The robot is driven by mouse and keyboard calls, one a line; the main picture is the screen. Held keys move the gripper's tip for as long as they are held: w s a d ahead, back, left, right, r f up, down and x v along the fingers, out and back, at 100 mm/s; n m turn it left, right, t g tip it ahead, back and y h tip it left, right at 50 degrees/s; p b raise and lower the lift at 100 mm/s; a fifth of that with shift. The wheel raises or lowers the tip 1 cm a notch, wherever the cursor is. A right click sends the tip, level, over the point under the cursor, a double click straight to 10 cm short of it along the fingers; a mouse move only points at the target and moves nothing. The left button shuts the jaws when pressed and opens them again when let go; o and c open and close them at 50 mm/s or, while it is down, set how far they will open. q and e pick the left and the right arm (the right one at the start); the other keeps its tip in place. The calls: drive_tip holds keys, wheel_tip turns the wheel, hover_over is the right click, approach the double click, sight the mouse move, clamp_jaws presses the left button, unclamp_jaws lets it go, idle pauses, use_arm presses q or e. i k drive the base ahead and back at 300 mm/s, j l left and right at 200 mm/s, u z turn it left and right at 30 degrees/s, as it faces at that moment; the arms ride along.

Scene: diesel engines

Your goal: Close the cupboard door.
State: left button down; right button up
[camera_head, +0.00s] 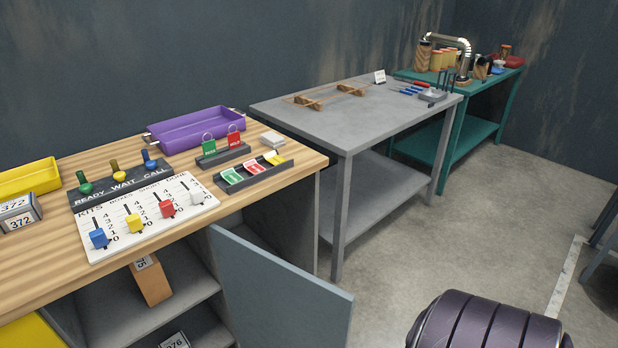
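The cupboard door (285,300) is a flat blue-grey panel. It stands open, swung out from the front of the cupboard under the wooden-topped bench (260,195). Its hinged edge is at the left and its free edge points toward the lower right; its bottom is cut off by the picture edge. Inside the open cupboard, a grey shelf (195,292) holds a brown box (150,282), and a labelled item (175,341) shows lower down. Neither of my grippers is in view, and nothing visible touches the door.
The bench top holds a kit board with coloured sliders (145,215), a purple tray (195,130) and a yellow tray (28,178). A grey table (355,125) and a green table (480,85) stand beyond.

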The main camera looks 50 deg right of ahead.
sight(273, 303)
drive_tip(key=k+l+u, duration=0.15)
drive_tip(key=l, duration=0.25)
drive_tip(key=k+l+u, duration=0.1)
drive_tip(key=l, duration=0.3)
drive_tip(key=k+l+u, duration=0.15)
drive_tip(key=k+l, duration=0.15)
drive_tip(key=k+l+u, duration=0.1)
drive_tip(key=k+l, duration=0.15)
drive_tip(key=l, duration=0.2)
drive_tip(key=l+u, duration=0.1)
drive_tip(key=l, duration=0.5)
drive_tip(key=k+l+u, duration=0.1)
drive_tip(key=l, duration=0.45)
drive_tip(key=k+l, duration=0.1)
drive_tip(key=l, duration=0.5)
drive_tip(key=k, duration=0.4)
drive_tip(key=l+z, duration=0.25)
